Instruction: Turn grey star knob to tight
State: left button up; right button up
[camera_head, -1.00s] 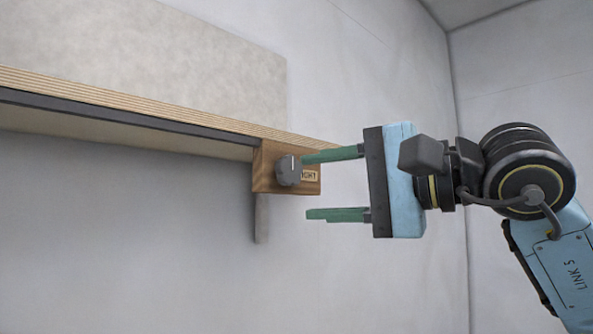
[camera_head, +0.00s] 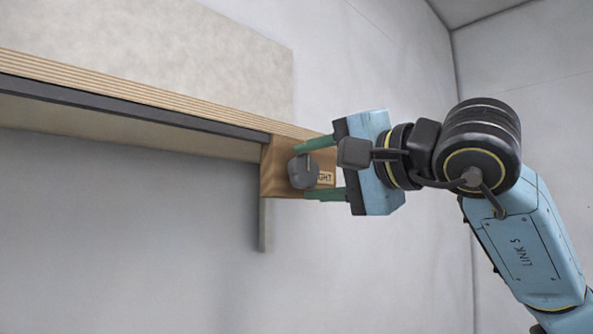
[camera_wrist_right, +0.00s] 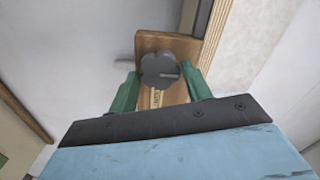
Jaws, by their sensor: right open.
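The grey star knob (camera_head: 303,171) sits on the front of a small wooden block (camera_head: 272,178) under the shelf edge. A small label (camera_head: 326,178) beside it is partly hidden; its last letters show. My right gripper (camera_head: 312,170) is open, with one green finger above the knob and one below it. In the right wrist view the knob (camera_wrist_right: 160,70) lies between and a little beyond the two green fingers (camera_wrist_right: 160,88). I cannot tell whether either finger touches it. A pale line marks the knob's face. My left gripper is not in view.
A plywood shelf (camera_head: 130,92) with a dark strip along its lower edge runs from the left to the block. A grey upright piece (camera_head: 265,225) hangs below the block. The space below the shelf is clear to the wall.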

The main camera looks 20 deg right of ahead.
jog(key=shift+w+a, duration=0.15)
jog(key=shift+w, duration=0.35)
jog(key=shift+s, duration=0.1)
jog(key=c, duration=0.6)
